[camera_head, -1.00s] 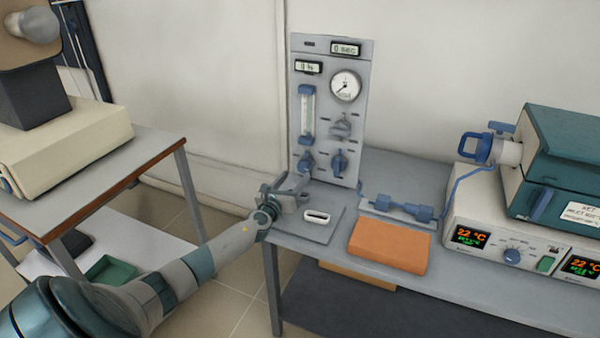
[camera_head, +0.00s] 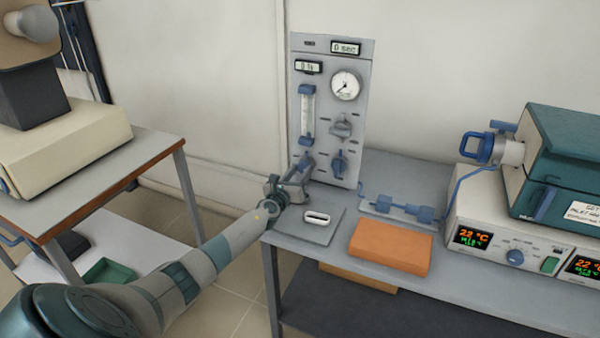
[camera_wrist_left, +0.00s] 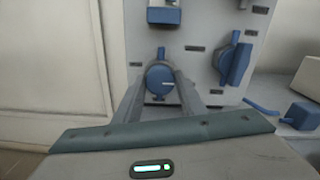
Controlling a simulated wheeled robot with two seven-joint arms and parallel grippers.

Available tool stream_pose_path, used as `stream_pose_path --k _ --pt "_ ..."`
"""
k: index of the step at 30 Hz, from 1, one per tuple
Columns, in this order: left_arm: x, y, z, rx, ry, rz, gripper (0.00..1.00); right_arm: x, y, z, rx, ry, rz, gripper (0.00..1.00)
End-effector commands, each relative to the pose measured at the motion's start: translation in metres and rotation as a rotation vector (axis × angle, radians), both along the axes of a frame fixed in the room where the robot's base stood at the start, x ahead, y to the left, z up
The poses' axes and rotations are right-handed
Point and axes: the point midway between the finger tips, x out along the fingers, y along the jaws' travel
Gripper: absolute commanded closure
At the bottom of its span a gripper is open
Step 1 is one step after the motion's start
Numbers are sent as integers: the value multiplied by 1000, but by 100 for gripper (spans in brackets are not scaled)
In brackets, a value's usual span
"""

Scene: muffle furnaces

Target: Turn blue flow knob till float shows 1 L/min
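The grey gas panel (camera_head: 323,60) stands upright at the back of the bench, with a blue-ended flow tube (camera_head: 307,113); its float is too small to read. My left gripper (camera_head: 301,173) is at the panel's lower left and largely covers this knob in the head view. In the left wrist view its two fingers (camera_wrist_left: 161,84) stand on either side of the knob, very close to it; I cannot tell whether they touch. My right gripper is not in view.
A second blue knob (camera_wrist_left: 238,64) is to the right on the panel. A grey plate with a small white-rimmed item (camera_head: 317,217) lies below the gripper. An orange block (camera_head: 390,247), blue fittings (camera_head: 405,209) and furnace units (camera_head: 560,165) stand to the right.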

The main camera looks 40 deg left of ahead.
Motion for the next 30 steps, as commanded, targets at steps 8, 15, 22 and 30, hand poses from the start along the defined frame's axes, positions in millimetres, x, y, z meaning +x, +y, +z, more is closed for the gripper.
stream_pose_path --k 8,15,22,30 --pt "0 0 0 -9 -2 0 86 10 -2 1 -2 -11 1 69" --pt "0 0 -1 -77 -19 -1 86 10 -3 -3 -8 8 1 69" --pt "0 1 -1 -214 -52 -1 86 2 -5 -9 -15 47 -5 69" --pt "-1 2 -2 -397 -96 1 86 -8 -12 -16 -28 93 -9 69"
